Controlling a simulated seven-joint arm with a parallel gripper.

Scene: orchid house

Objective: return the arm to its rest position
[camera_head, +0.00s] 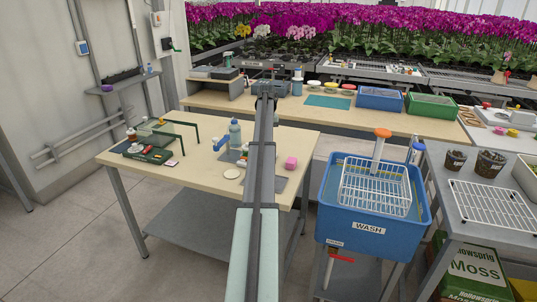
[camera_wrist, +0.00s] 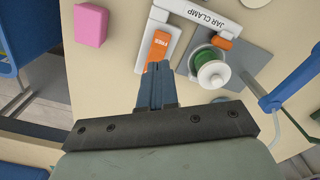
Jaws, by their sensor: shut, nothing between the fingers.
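My arm reaches up the middle of the head view, over the wooden table (camera_head: 190,178). My gripper (camera_wrist: 158,68) shows in the wrist view with its two fingers together and nothing between them. It is above the tabletop, near the jar clamp (camera_wrist: 208,20). A small jar or spool with a white top and green side (camera_wrist: 213,68) is on the grey plate of the clamp, to the right of the fingers. An orange-labelled part (camera_wrist: 155,48) is just beyond the fingertips; I cannot tell the gap. The gripper's fingers cannot be made out in the head view.
A blue wash tub (camera_head: 345,227) with a white wire basket (camera_head: 375,187) stands right of the table. Green frames (camera_head: 180,128) are at the table's left.

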